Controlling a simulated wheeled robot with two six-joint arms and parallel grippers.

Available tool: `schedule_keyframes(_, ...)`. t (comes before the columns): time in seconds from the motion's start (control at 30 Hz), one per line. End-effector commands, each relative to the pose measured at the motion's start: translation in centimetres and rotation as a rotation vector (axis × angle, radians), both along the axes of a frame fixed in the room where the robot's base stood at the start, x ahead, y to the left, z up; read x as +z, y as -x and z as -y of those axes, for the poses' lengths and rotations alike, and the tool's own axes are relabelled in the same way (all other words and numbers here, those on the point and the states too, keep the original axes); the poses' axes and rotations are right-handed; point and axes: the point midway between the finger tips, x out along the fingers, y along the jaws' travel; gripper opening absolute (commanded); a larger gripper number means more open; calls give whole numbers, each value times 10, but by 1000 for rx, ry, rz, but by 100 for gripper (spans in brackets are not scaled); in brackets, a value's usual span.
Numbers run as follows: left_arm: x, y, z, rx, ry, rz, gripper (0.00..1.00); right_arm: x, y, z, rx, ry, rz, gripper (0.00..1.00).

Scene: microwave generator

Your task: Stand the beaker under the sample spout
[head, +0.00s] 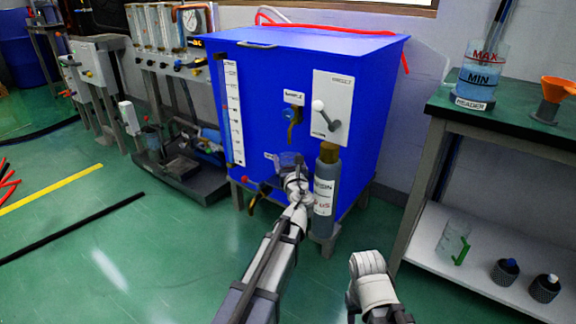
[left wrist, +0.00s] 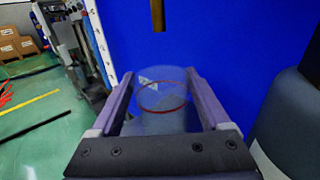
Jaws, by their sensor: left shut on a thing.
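The beaker (left wrist: 163,100) is clear with a red ring. My left gripper (left wrist: 162,108) is shut on it, one finger on each side. In the head view the beaker (head: 289,160) is small and partly hidden by the left gripper (head: 293,170), close to the front of the blue tank. The sample spout (head: 292,122), a brass tap under a small label, is on the tank front above the beaker. A brass tube end (left wrist: 157,14) shows in the left wrist view, above and beyond the beaker. No right gripper fingers show.
The blue tank (head: 270,80) stands on legs. A grey cylinder (head: 326,185) stands right beside the left gripper. A lever panel (head: 333,105) is above it. A low valve (head: 255,193) is at lower left. A green-topped bench (head: 520,120) is at right.

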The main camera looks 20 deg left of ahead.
Motion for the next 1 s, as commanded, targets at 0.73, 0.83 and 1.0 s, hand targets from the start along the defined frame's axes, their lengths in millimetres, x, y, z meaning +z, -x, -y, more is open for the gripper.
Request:
schedule_keyframes(0.73, 0, 0, 0, 0, 0, 0, 100, -1, 0, 0, 0, 0, 0, 50)
schedule_keyframes(0.83, 4, 1, 0, 0, 0, 0, 100, 4, 0, 0, 0, 0, 0, 50)
schedule_keyframes(1.0, 2, 32, 13, -2, 0, 0, 100, 2, 0, 0, 0, 0, 0, 50)
